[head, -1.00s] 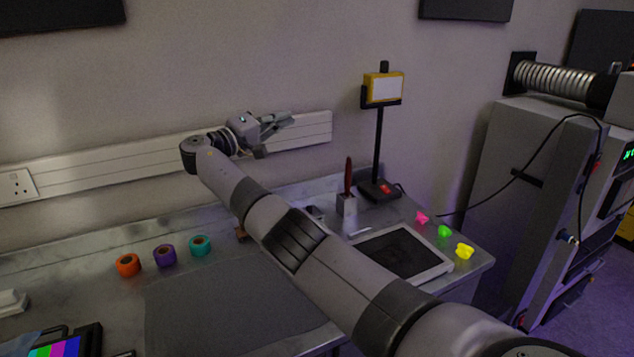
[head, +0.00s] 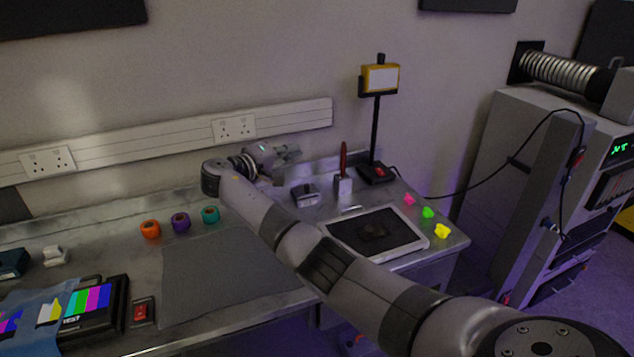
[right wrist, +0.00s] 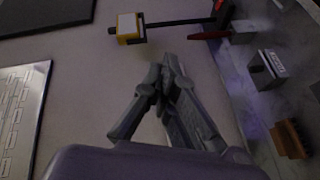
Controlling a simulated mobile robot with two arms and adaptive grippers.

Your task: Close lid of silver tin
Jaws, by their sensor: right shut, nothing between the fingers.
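A small silver-grey box (head: 305,195), which looks like the silver tin, sits on the back of the metal bench in the head view. It also shows at the right of the right wrist view (right wrist: 262,72). I cannot tell how its lid stands. My right gripper (head: 292,154) is shut and empty, raised near the wall behind and left of the tin, apart from it. In the right wrist view the closed fingers (right wrist: 168,72) point up the picture, with the tin off to their right. My left gripper is not in view.
A holder (head: 343,186) with a red-handled tool and a lamp stand (head: 376,172) are right of the tin. A framed dark panel (head: 408,252) lies in front. Tape rolls (head: 180,222) and a bare grey mat (head: 225,275) are left. A brown brush (right wrist: 291,138) is near the tin.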

